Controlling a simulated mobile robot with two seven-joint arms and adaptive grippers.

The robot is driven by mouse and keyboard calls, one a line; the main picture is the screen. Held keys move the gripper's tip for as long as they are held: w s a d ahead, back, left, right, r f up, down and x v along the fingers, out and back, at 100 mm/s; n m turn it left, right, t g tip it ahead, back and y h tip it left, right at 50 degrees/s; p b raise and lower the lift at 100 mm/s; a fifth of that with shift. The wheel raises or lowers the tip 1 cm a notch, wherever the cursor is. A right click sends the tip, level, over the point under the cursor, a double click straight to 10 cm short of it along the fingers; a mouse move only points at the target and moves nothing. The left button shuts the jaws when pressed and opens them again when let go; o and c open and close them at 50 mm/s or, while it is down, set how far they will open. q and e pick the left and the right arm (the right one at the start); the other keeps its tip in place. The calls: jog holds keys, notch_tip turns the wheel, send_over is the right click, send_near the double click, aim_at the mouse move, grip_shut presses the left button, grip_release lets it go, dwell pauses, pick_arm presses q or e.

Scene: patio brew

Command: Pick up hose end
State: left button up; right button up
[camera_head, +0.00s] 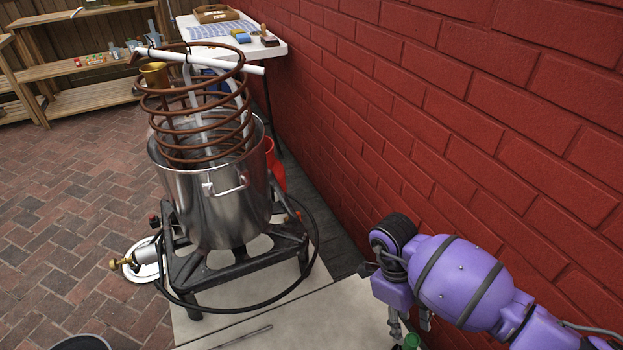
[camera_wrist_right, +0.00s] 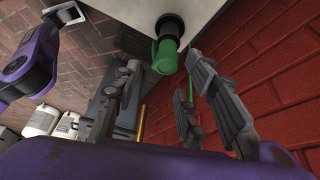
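The green hose end (camera_wrist_right: 167,55), with a dark collar, shows in the right wrist view just beyond and between my right gripper's fingertips. A small green part (camera_head: 411,341), likely the same hose end, shows at the bottom edge in the head view, under my right gripper (camera_head: 408,322). In the right wrist view the fingers of my right gripper (camera_wrist_right: 166,68) stand apart with a gap around the green piece. I see no clear grip on it. A purple arm part (camera_wrist_right: 30,65) shows at the left there; my left gripper cannot be made out.
A steel pot (camera_head: 210,200) with a copper coil (camera_head: 198,140) stands on a black burner stand (camera_head: 240,268) with a black hose. The red brick wall (camera_head: 440,120) rises close beside my right arm. A white table (camera_head: 275,48) and wooden shelves (camera_head: 85,98) stand behind.

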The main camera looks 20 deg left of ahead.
aim_at(408, 338)
jog(key=shift+w+d+f, duration=0.15)
jog(key=shift+d+f, duration=0.1)
jog(key=shift+d, duration=0.1)
jog(key=x, duration=0.2)
jog(key=b+x, duration=0.1)
jog(key=x, duration=0.4)
jog(key=shift+w+a+f, duration=0.1)
jog(key=shift+w+a, duration=0.05)
jog(key=shift+a, duration=0.15)
jog(key=shift+c, duration=0.4)
grip_shut()
